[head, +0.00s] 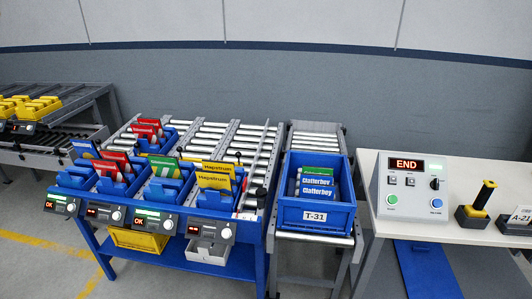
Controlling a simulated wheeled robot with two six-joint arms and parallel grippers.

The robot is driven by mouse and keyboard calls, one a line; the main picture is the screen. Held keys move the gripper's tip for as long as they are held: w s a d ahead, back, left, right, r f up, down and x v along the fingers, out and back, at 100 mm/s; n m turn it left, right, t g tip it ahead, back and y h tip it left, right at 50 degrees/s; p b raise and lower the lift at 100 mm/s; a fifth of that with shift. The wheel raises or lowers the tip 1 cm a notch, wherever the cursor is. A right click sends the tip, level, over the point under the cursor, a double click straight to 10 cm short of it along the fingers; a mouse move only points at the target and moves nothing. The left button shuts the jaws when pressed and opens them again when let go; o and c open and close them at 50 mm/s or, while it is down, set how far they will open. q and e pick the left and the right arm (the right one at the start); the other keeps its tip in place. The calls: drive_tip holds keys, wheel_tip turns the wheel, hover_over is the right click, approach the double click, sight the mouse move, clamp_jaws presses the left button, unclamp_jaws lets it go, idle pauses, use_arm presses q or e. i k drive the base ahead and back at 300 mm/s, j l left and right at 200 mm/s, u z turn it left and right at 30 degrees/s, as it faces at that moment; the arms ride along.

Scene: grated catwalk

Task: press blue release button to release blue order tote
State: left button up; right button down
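A grey control box (411,183) stands on the white table at the right. Its display reads END in red. A round blue button (436,203) is at the lower right of its face, with a label under it too small to read. A round green button (391,200) is at the lower left. A blue tote (315,217) marked T-31 sits on the roller conveyor left of the table and holds blue boxes marked Clatterboy and a green-topped item. Neither of my grippers is in view.
The white table (468,232) also bears a yellow-and-black handheld device (482,199) in a dark holder and a label stand (521,216). Left of the tote is a blue rack (190,258) with several blue bins. Yellow bins (30,108) stand at far left.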

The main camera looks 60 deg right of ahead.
sight(437, 203)
drive_tip(key=z, duration=3.1)
